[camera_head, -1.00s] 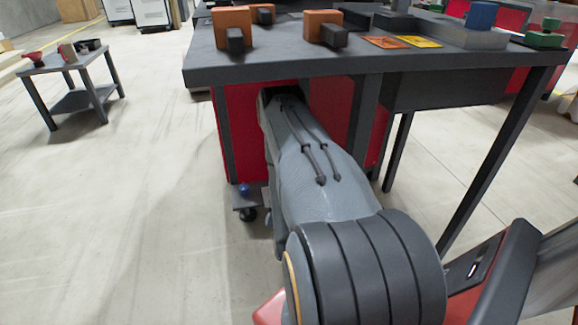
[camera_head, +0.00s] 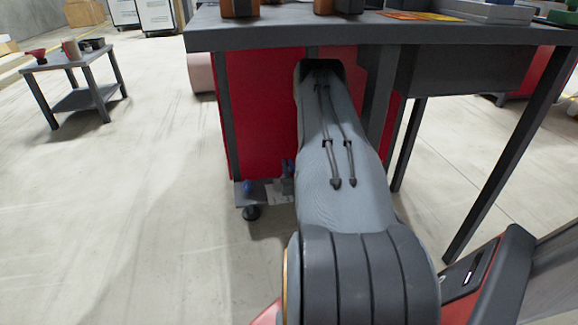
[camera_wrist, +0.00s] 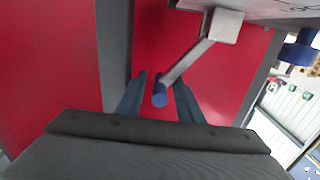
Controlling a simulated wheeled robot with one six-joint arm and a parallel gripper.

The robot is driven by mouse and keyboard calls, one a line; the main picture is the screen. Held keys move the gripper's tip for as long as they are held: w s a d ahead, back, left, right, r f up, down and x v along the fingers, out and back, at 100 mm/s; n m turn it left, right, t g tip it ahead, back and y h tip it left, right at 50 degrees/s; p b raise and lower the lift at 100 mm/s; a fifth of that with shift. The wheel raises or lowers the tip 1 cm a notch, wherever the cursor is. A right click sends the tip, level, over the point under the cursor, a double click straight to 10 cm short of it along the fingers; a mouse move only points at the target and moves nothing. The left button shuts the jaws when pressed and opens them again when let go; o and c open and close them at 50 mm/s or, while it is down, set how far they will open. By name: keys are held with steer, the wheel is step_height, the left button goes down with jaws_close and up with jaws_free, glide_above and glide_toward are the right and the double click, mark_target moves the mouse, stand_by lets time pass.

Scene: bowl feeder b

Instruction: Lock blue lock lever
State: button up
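In the wrist view, a grey lever arm (camera_wrist: 188,62) slants down and left from a grey block to a blue round tip (camera_wrist: 160,97). I take this to be the blue lock lever. My gripper (camera_wrist: 160,78) has its two dark fingers apart, one on each side of the blue tip, with gaps visible; I see no grip on it. Another blue knob (camera_wrist: 298,52) shows at the right. In the head view, blue parts (camera_head: 248,187) and (camera_head: 287,168) show low by the red cabinet (camera_head: 262,110). My gripper is hidden there behind my arm.
A dark table (camera_head: 300,32) with boxes on top stands over the red cabinet, and its leg (camera_head: 500,165) rises at the right. A dark caster (camera_head: 250,212) sits below the cabinet. A small side table (camera_head: 80,98) stands far left. The left floor is clear.

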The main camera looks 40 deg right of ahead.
steer(key=shift+b+x, duration=0.4)
steer(key=shift+x, duration=0.85)
jaws_close()
steer(key=shift+s+d, duration=0.1)
